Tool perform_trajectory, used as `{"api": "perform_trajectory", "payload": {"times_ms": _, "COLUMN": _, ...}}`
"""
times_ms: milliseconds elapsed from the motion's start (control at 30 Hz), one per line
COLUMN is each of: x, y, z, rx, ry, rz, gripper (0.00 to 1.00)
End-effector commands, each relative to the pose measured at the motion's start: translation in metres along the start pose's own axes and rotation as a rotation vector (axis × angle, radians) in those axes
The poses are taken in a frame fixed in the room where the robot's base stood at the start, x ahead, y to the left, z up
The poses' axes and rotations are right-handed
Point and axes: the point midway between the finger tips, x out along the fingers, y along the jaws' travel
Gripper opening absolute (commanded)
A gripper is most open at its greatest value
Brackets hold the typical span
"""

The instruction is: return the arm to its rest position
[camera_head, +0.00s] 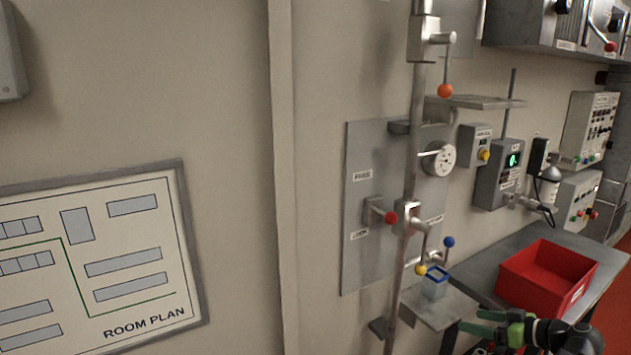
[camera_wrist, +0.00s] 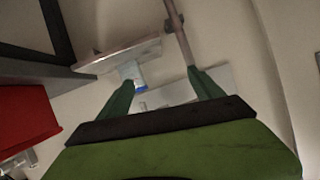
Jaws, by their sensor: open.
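My gripper (camera_head: 486,329) is low at the right in the head view, in front of the bench and below the small metal shelf. Its two green fingers stand apart with nothing between them in the wrist view (camera_wrist: 164,90). Part of my dark arm (camera_head: 565,338) shows at the bottom right of the head view. A small clear container with a blue rim (camera_head: 434,283) stands on the small shelf (camera_head: 445,311), above and left of my gripper. Its blue part also shows in the wrist view (camera_wrist: 140,84), beyond the fingers.
A red bin (camera_head: 545,276) stands on the grey bench (camera_head: 478,259) to the right. A vertical metal pole (camera_head: 413,170) carries levers with coloured knobs. Control boxes (camera_head: 500,172) hang on the wall.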

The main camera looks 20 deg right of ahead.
Motion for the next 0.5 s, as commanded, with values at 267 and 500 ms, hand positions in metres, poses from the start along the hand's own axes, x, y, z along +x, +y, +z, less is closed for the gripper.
{"api": "perform_trajectory", "payload": {"times_ms": 267, "x": 0.087, "y": -0.062, "z": 0.006, "rx": 0.119, "ry": -0.222, "rz": -0.119, "gripper": 0.76}}
{"api": "perform_trajectory", "payload": {"times_ms": 500, "x": 0.183, "y": -0.169, "z": 0.025, "rx": 0.235, "ry": -0.593, "rz": -0.166, "gripper": 0.76}}
